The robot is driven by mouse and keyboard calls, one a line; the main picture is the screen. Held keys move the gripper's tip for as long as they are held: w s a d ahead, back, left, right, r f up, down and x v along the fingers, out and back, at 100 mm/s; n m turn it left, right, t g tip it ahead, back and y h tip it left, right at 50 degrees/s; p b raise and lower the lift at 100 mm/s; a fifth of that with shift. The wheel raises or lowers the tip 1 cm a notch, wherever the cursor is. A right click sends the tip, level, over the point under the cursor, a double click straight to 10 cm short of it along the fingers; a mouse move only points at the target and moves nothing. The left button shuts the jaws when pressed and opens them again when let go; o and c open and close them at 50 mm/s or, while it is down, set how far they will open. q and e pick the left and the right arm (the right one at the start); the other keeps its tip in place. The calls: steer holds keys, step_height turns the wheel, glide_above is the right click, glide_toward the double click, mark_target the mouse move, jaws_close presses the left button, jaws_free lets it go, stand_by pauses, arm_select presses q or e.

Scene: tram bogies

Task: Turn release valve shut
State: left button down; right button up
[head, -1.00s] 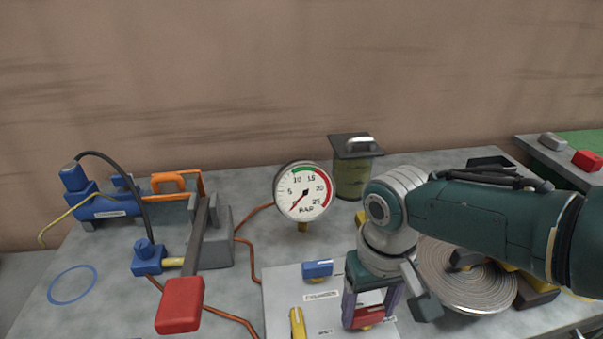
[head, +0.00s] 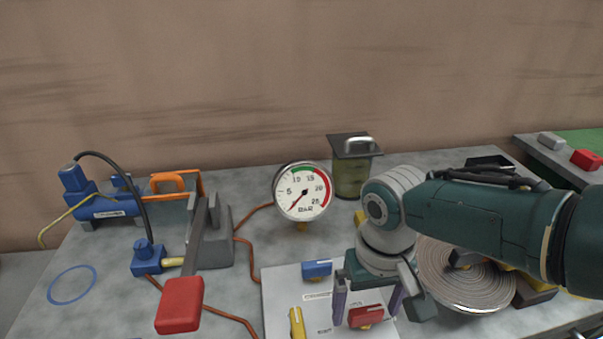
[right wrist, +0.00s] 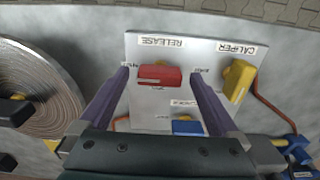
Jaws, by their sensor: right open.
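The release valve is a red handle (head: 366,316) on a pale panel (head: 283,283). In the right wrist view the red handle (right wrist: 160,76) lies level across the picture beside the upside-down RELEASE label. My right gripper (head: 367,309) is open, with its purple fingers on either side of the handle. In the right wrist view my right gripper (right wrist: 160,73) shows gaps between each finger and the handle. Small marks around the handle are too blurred to read surely. My left gripper is not in view.
A blue handle (head: 317,268) and a yellow handle (head: 297,323) share the panel. A gauge (head: 302,191) stands behind, its needle low. A coiled hose (head: 455,280) lies right of my gripper. A red-ended lever (head: 180,304) stands left. A lidded canister (head: 352,170) stands behind.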

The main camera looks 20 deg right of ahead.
mark_target(366, 314)
step_height(366, 314, up, 10)
steer(key=p, duration=0.5)
steer(key=shift+p, duration=0.35)
steer(key=s+a+r+n+t+y, duration=0.1)
steer(key=s+a+r+n, duration=0.15)
steer(key=s+a, duration=0.45)
steer(key=s+d+r+n+t, duration=0.2)
steer(key=s+d+r, duration=0.2)
steer(key=s+r, duration=0.4)
step_height(366, 314, up, 38)
steer(key=p, duration=3.8)
steer(key=shift+s+r+t+h+p, duration=0.15)
steer(key=shift+s+t+h+p, duration=0.15)
steer(key=shift+s+h, duration=0.15)
